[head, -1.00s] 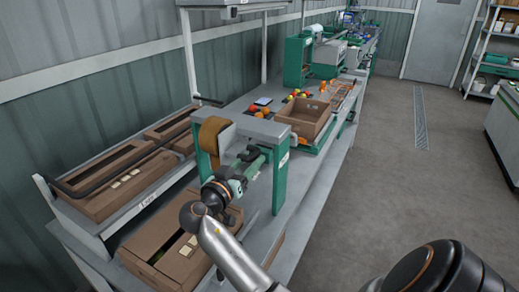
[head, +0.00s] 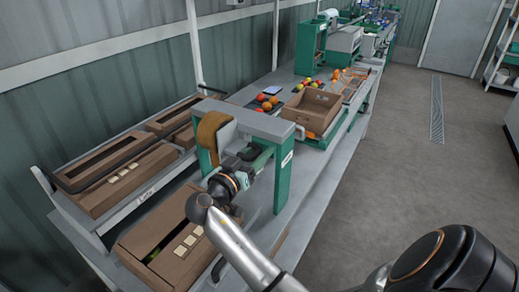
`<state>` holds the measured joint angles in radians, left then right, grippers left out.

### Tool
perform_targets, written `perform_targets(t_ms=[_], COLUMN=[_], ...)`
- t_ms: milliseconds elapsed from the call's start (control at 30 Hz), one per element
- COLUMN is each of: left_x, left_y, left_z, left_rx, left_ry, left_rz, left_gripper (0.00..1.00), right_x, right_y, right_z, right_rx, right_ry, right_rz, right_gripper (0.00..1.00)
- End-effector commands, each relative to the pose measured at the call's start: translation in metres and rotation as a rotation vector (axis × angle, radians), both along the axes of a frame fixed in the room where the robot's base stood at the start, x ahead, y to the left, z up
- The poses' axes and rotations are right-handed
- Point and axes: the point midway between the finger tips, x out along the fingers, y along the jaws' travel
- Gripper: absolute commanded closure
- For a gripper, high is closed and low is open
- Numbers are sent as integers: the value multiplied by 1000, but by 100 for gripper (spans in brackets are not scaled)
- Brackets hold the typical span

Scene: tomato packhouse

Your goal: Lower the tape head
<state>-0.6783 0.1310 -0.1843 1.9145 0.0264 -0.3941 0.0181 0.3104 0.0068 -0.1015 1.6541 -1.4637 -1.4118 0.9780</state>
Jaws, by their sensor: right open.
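The tape head stands as a grey-topped gantry (head: 257,122) on green posts over the bench. A roll of brown tape (head: 209,140) with a pale grey body (head: 222,133) hangs at its left side. My right gripper (head: 258,154) reaches in from the lower right and is open, under the gantry's top and just right of the tape roll. Its fingertips are partly hidden in shadow, so I cannot tell whether they touch anything. A brown carton (head: 172,252) with a dark open slot lies on the bench below. My left gripper is out of view.
An open carton (head: 312,106) and loose tomatoes (head: 268,101) are behind the gantry. The gantry's right post (head: 284,178) stands close to my gripper. The floor at right is clear.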

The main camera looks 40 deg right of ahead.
Motion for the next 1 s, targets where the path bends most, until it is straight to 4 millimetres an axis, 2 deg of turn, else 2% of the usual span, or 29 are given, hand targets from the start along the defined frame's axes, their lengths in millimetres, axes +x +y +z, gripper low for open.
perform_targets(t_ms=[300,767,1000], left_x=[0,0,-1], left_y=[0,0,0], left_z=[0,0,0], left_rx=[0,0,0], left_ry=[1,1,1], left_rz=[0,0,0], left_gripper=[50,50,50], right_x=[0,0,0], right_y=[1,1,0], right_z=[0,0,0], right_rx=[0,0,0], right_ry=[0,0,0], right_rz=[0,0,0], right_gripper=[48,98,100])
